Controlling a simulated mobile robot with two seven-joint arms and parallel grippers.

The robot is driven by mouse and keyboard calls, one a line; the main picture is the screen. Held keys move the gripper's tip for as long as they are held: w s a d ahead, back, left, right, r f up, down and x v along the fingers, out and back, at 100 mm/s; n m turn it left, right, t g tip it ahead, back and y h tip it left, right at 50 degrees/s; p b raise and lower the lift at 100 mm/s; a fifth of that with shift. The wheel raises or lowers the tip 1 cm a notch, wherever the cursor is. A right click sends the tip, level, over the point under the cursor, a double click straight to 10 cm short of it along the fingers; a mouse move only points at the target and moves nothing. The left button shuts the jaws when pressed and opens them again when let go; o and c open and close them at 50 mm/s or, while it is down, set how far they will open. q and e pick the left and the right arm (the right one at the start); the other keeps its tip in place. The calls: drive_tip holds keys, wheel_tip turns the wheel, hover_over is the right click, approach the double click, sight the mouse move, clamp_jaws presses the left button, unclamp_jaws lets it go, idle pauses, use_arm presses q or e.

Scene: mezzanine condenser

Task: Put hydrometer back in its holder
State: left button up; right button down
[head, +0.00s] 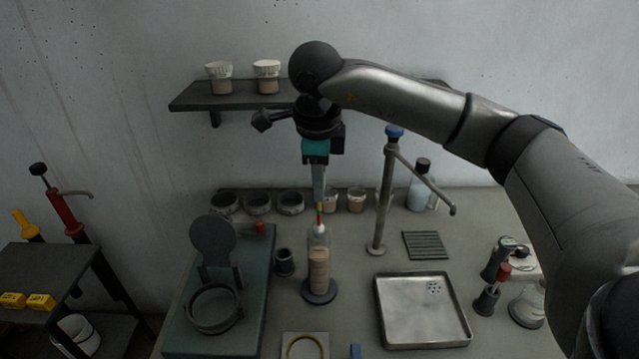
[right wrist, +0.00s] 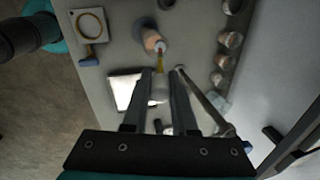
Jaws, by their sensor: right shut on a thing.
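My right gripper (head: 320,203) points down above the tall clear cylinder and is shut on the hydrometer (head: 320,226). The hydrometer is slim, with red, yellow and green bands and a white part below. It also shows between the fingers in the right wrist view (right wrist: 161,63). Its lower end is at the mouth of the cylinder (head: 319,268); I cannot tell how far inside it reaches. The cylinder holds pinkish-brown liquid and stands on a round dark base. A small dark cup (head: 284,262) stands just left of it and may be the holder. My left gripper is not in view.
A tap post (head: 383,205) with a blue top and a slanting arm stands right of the cylinder. A metal tray (head: 422,309) lies at front right. A dark station with a ring (head: 213,308) is at left. Several bowls and cups line the wall.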

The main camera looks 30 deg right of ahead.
drive_tip(key=shift+r+p, duration=1.4)
drive_tip(key=shift+r, duration=0.7)
drive_tip(key=shift+w, duration=0.1)
